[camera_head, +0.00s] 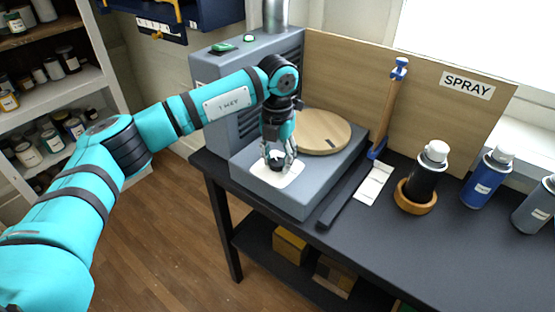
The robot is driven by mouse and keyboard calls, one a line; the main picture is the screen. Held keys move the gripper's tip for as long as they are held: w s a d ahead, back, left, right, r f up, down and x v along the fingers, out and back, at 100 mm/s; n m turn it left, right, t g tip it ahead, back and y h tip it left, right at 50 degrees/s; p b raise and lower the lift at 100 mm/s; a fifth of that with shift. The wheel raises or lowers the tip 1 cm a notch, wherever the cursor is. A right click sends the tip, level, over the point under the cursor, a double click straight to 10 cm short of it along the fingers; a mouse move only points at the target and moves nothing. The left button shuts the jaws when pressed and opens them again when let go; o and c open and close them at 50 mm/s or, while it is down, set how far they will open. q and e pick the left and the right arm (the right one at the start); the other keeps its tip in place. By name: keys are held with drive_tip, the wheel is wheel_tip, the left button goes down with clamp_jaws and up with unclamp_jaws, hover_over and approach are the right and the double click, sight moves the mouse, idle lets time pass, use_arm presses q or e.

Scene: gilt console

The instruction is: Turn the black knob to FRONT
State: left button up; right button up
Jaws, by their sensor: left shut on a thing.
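The black knob (277,159) sits on a white label plate (288,176) on the top face of a grey machine (312,188). My left gripper (279,158) points down at the knob from above and is shut on it. The fingers hide much of the knob, and I cannot read its pointer or any lettering on the plate. My right gripper is not in view.
A round wooden disc (322,132) lies on the machine behind the gripper. A blue-ended wooden bar (389,107) stands to its right. Spray cans (487,178) and a can in a wooden ring (416,197) stand on the dark table (388,250).

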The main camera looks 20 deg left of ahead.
sight(277, 161)
use_arm(q)
drive_tip(key=n, duration=0.5)
drive_tip(key=shift+w+r+n+b, duration=0.1)
drive_tip(key=shift+r+n+b, duration=0.05)
drive_tip(key=shift+n+b, duration=0.2)
drive_tip(key=shift+n, duration=0.25)
drive_tip(key=o, duration=1.1)
drive_tip(key=shift+o, duration=0.2)
wheel_tip(277, 161, up, 12)
